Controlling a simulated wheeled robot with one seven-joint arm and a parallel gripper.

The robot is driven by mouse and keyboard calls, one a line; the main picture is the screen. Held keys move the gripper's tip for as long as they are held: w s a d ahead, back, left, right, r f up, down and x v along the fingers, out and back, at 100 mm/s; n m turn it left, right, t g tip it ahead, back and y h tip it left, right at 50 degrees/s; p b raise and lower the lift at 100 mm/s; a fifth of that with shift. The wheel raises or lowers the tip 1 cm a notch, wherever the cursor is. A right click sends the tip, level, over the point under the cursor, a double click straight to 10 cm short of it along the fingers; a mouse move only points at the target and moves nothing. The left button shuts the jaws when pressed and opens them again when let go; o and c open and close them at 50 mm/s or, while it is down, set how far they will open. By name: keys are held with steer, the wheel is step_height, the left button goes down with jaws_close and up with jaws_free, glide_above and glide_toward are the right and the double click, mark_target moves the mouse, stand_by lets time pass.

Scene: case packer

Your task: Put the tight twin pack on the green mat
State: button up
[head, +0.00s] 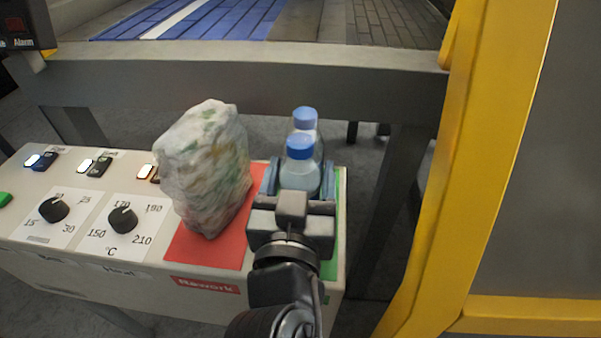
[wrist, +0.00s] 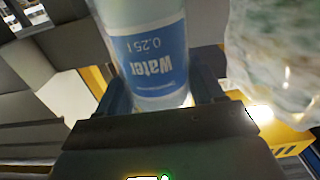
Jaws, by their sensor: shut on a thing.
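The twin pack (head: 300,172) is two clear water bottles with blue caps, one behind the other, standing about upright. My gripper (head: 299,184) is shut on it, one finger on each side. In the wrist view the near bottle's blue Water label (wrist: 152,58) shows between the fingers. The green mat (head: 329,269) lies under my gripper at the panel's right end, mostly covered by my gripper and the pack. The pack's base is hidden, so I cannot tell whether it touches the mat.
A crumpled, cloudy-wrapped pack (head: 205,165) stands on the red Rework mat (head: 195,250), close left of my gripper. Two dials (head: 123,220) and lit switches are further left. A grey beam (head: 250,82) runs behind, and a yellow post (head: 470,170) stands at right.

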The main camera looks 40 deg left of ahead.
steer(key=shift+f+b, duration=0.55)
steer(key=shift+b, duration=0.1)
steer(key=o, duration=1.2)
steer(key=shift+c, duration=0.2)
steer(key=o, duration=0.4)
steer(key=shift+o, duration=0.3)
steer(key=shift+f, duration=0.1)
steer(key=b+v, duration=0.1)
steer(key=v, duration=0.6)
steer(key=shift+s+d+b, duration=0.2)
steer(key=shift+s+b, duration=0.15)
steer(key=shift+b, duration=0.05)
steer(key=b+v, duration=0.2)
steer(key=v, duration=0.6)
steer(key=shift+b, duration=0.35)
